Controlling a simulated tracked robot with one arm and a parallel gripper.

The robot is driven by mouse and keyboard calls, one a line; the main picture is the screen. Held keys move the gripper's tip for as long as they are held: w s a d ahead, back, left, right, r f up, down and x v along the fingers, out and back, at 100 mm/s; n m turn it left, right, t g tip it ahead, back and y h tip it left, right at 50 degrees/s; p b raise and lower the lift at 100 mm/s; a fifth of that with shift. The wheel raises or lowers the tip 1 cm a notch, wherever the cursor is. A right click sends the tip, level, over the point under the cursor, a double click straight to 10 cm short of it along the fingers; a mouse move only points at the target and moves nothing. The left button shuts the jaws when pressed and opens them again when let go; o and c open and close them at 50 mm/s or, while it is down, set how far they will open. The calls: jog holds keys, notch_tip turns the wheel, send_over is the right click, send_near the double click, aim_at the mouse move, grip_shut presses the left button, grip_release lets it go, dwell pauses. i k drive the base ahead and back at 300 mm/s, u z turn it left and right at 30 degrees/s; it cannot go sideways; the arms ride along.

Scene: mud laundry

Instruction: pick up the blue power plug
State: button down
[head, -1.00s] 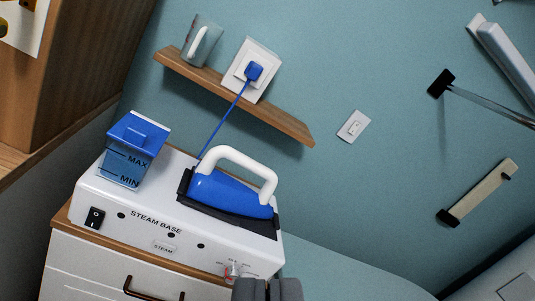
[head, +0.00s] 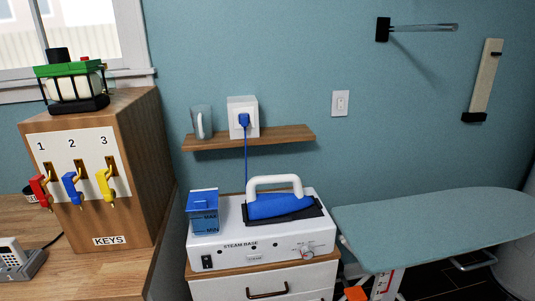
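The blue power plug (head: 244,119) sits in a white square socket box (head: 243,103) above the wall shelf. A blue cord (head: 245,160) hangs straight down from the plug and passes behind the iron. The blue iron (head: 277,205) with a white handle rests on the white steam base (head: 262,243). My gripper is not in view in the current head view.
A blue water tank (head: 203,212) stands left of the iron. An ironing board (head: 430,225) fills the right. A key cabinet (head: 100,170) stands at the left.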

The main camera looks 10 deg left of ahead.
aim_at(243, 119)
jog(key=z, duration=0.05)
jog(key=k, duration=0.3)
jog(key=z, duration=0.55)
jog(key=i, duration=1.5)
jog(key=u, duration=0.55)
jog(key=i, duration=1.2)
jog(key=u, duration=0.8)
jog(key=k, duration=0.8)
jog(key=u, duration=0.2)
